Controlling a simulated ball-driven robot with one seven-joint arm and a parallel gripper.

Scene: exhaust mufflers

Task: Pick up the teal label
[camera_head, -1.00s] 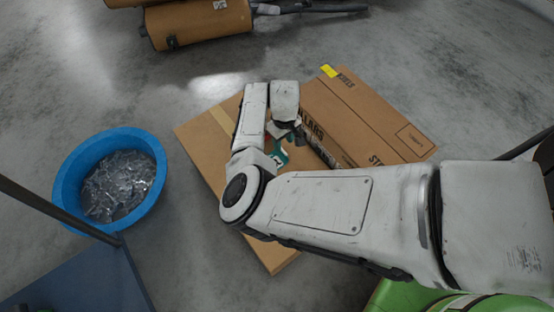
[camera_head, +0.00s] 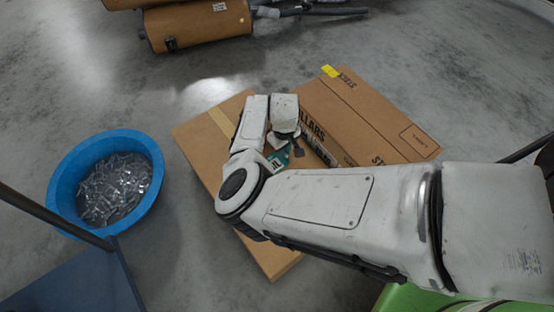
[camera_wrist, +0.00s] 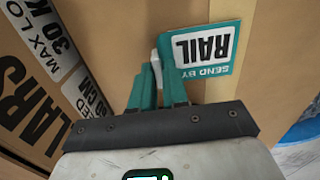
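In the head view the label (camera_head: 279,160) shows partly, beside my wrist. My gripper (camera_wrist: 158,65) has teal fingers close together at the label's left edge, the right finger overlapping that edge. A small whitish piece shows between the fingertips. I cannot tell whether it is part of the label or whether the fingers grip it. In the head view my arm hides much of the gripper.
The large flat box (camera_head: 385,115) lies on the concrete floor and carries a yellow sticker (camera_head: 330,71). A blue tub (camera_head: 63,190) of clear scraps stands left. Mufflers (camera_head: 198,25) lie at the back. A dark blue surface (camera_head: 75,285) is front left, something green (camera_head: 425,300) front right.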

